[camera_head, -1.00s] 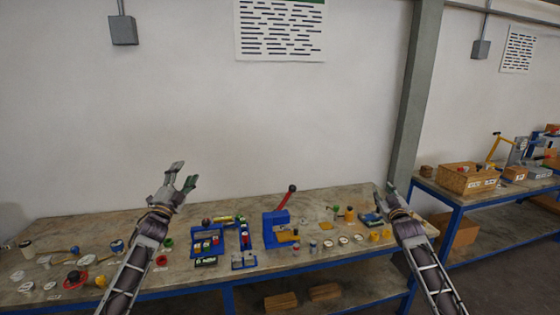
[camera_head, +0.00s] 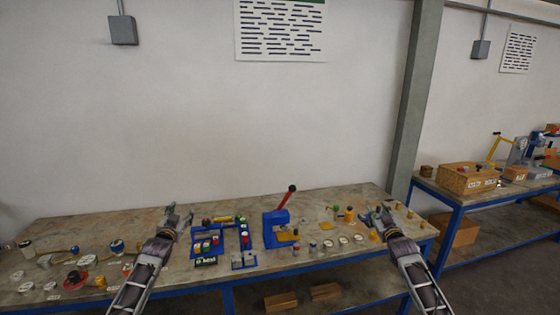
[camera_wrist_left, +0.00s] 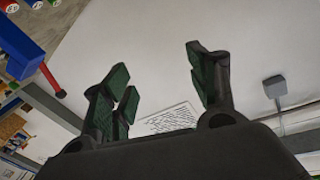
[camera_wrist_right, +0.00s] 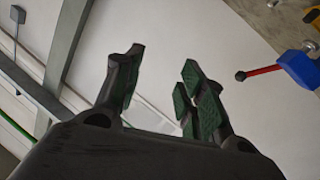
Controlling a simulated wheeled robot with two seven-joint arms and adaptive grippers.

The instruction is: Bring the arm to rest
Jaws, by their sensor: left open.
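My left gripper (camera_head: 178,213) is over the left-middle part of the workbench (camera_head: 120,222) in the head view, just left of the blue tray. In the left wrist view its fingers (camera_wrist_left: 165,85) are spread apart with nothing between them, facing the wall. My right gripper (camera_head: 381,212) is over the bench's right end. In the right wrist view its fingers (camera_wrist_right: 160,85) are apart and empty. The bench surface directly beneath both grippers is partly hidden by the arms.
A blue tray (camera_head: 207,262) with coloured parts and a blue press (camera_head: 272,237) with a red lever (camera_head: 286,199) stand mid-bench. Small lids and vessels lie around them. A second bench (camera_head: 470,198) with cardboard boxes stands right. Space above the bench is clear.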

